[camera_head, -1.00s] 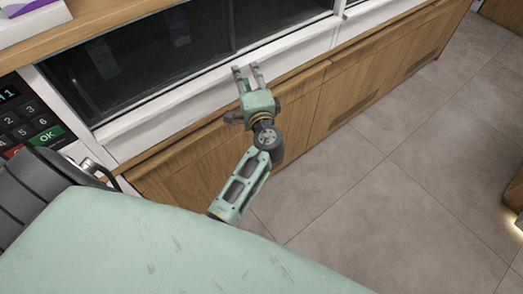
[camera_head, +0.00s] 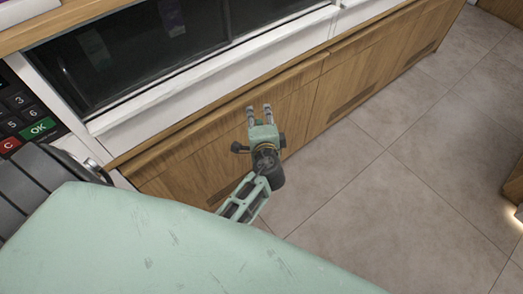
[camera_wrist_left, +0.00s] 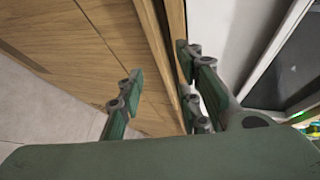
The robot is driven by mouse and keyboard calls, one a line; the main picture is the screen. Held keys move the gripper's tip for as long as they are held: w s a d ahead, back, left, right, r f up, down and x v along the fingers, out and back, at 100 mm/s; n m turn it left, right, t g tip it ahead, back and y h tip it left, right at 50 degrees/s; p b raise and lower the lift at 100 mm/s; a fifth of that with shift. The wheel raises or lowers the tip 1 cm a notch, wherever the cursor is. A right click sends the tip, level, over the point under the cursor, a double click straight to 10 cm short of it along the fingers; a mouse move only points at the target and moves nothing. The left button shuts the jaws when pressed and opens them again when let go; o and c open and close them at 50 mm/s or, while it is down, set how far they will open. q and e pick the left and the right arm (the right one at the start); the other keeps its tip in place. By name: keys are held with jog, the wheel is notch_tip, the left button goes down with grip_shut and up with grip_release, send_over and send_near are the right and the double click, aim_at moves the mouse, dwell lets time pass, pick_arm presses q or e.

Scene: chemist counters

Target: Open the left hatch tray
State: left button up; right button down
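The left hatch is a dark window (camera_head: 150,45) in a white frame, with a white sill-like front (camera_head: 215,75) below it; I take this front to be the tray, and it looks shut. My left gripper (camera_head: 258,108) is in front of the wooden cabinet just below the white front. Its two fingers are apart and nothing shows between them. The left wrist view shows the open fingers (camera_wrist_left: 158,75) close to the wooden edge, with the white front to the right; contact cannot be told. My right gripper is not in view.
Wooden cabinet doors (camera_head: 345,85) run along below the counter. A keypad (camera_head: 28,115) with a green OK key is at the left. The grey tiled floor (camera_head: 400,180) to the right is clear. A wooden counter top (camera_head: 50,28) lies above the window.

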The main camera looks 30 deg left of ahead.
pick_arm(q)
jog(key=s+d+f+g+h, duration=0.1)
jog(key=s+d+f+h, duration=0.1)
jog(key=f, duration=0.6)
jog(key=s+d+f+g+h, duration=0.1)
jog(key=s+f, duration=0.3)
jog(key=f, duration=0.5)
jog(key=shift+s+d+g+h, duration=0.2)
jog(key=shift+d+g+h, duration=0.15)
jog(key=shift+d, duration=0.3)
jog(key=shift+f, duration=0.1)
